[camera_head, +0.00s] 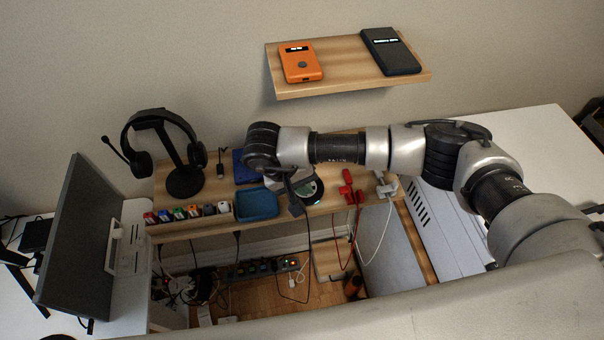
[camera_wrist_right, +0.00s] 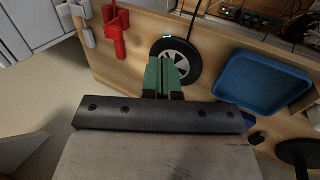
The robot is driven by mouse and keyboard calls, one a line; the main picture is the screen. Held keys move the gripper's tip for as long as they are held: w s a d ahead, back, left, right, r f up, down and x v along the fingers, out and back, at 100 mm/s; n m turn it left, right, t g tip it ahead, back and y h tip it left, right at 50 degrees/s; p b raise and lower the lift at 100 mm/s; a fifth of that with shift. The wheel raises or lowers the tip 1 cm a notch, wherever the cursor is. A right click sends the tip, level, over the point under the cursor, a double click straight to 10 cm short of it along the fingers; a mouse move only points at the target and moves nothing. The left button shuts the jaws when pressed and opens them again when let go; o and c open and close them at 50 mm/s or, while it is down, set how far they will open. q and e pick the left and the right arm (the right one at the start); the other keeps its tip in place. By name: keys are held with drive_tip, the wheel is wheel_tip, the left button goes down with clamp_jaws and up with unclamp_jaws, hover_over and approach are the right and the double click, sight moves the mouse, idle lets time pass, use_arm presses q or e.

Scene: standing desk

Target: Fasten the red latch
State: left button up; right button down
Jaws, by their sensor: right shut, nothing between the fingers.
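The red latch (camera_head: 347,188) is mounted on the wooden desk board, right of my right gripper in the head view. In the right wrist view the red latch (camera_wrist_right: 116,32) stands at the upper left, with upright red parts; whether it is fastened I cannot tell. My right gripper (camera_head: 297,207) points down over the board, left of the latch and apart from it. In the right wrist view its green fingers (camera_wrist_right: 165,66) are together and empty, in front of a round black disc (camera_wrist_right: 182,58). My left gripper is not in view.
A grey latch-like part (camera_head: 385,186) sits right of the red one. A blue tray (camera_head: 257,204), a headset stand (camera_head: 184,181) and a monitor (camera_head: 80,235) are to the left. Red and white cables hang below the board. A wall shelf (camera_head: 350,70) is above.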

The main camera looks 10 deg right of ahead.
sight(345, 193)
drive_tip(key=p+x, duration=0.1)
drive_tip(key=x, duration=0.4)
drive_tip(key=shift+s+d+f+p, duration=0.1)
drive_tip(key=shift+d+f+p, duration=0.1)
drive_tip(key=shift+d+p, duration=0.1)
drive_tip(key=shift+d+r+p, duration=0.2)
drive_tip(key=shift+d+p, duration=0.3)
drive_tip(key=shift+d, duration=0.05)
drive_tip(key=shift+d+r+p, duration=0.25)
drive_tip(key=shift+d+p, duration=0.2)
drive_tip(key=shift+d, duration=0.8)
drive_tip(key=shift+f, duration=0.1)
